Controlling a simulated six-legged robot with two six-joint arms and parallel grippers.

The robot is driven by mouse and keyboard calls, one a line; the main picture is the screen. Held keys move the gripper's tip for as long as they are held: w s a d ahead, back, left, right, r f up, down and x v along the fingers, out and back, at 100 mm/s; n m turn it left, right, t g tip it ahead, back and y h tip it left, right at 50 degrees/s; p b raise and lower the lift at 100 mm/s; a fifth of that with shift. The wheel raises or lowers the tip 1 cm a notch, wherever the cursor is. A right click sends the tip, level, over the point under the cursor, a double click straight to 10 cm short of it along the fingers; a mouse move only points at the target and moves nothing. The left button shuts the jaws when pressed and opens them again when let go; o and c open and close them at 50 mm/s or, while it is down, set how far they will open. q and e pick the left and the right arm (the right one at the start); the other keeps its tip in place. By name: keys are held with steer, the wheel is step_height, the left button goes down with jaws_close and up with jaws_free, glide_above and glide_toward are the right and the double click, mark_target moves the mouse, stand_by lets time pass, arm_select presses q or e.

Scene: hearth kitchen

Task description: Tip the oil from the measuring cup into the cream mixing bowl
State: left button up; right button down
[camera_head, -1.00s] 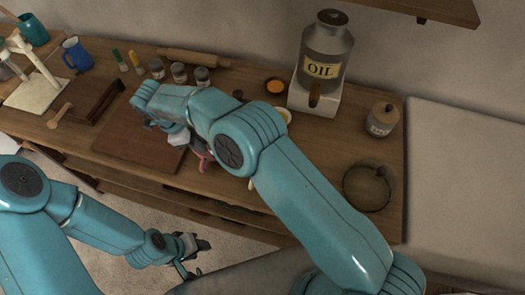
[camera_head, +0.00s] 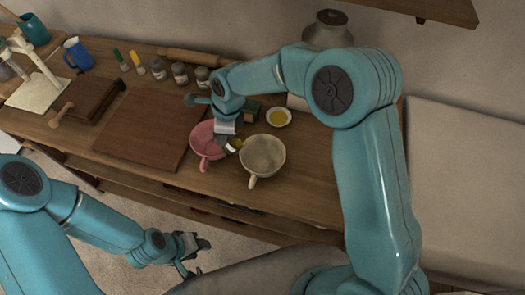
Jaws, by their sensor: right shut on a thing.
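The cream mixing bowl (camera_head: 264,153) stands on the wooden counter, its handle toward the front edge. My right gripper (camera_head: 229,138) is shut on a small cup with yellow in it, the measuring cup (camera_head: 236,145). It is between the pink bowl (camera_head: 203,141) and the cream bowl, close to the cream bowl's left rim. The gripper hides part of the cup, and I cannot tell how far it is tilted or whether oil is flowing. My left gripper (camera_head: 193,256) is open and empty, low in front of the counter.
A small dish of yellow liquid (camera_head: 279,117) stands behind the cream bowl. A brown board (camera_head: 137,130) lies to the left, with several small jars (camera_head: 180,73) behind it.

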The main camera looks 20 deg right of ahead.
steer(key=shift+s+d+r+y, duration=0.25)
steer(key=shift+d+r+y, duration=0.15)
steer(key=shift+d+y, duration=0.35)
steer(key=shift+s+d+r+t+y, duration=0.1)
steer(key=shift+d+r+t+y, duration=0.3)
steer(key=shift+y, duration=0.25)
steer(key=shift+s+d+f+y, duration=0.1)
steer(key=shift+d+f+y, duration=0.15)
steer(key=shift+y, duration=0.25)
steer(key=shift+s+f, duration=0.1)
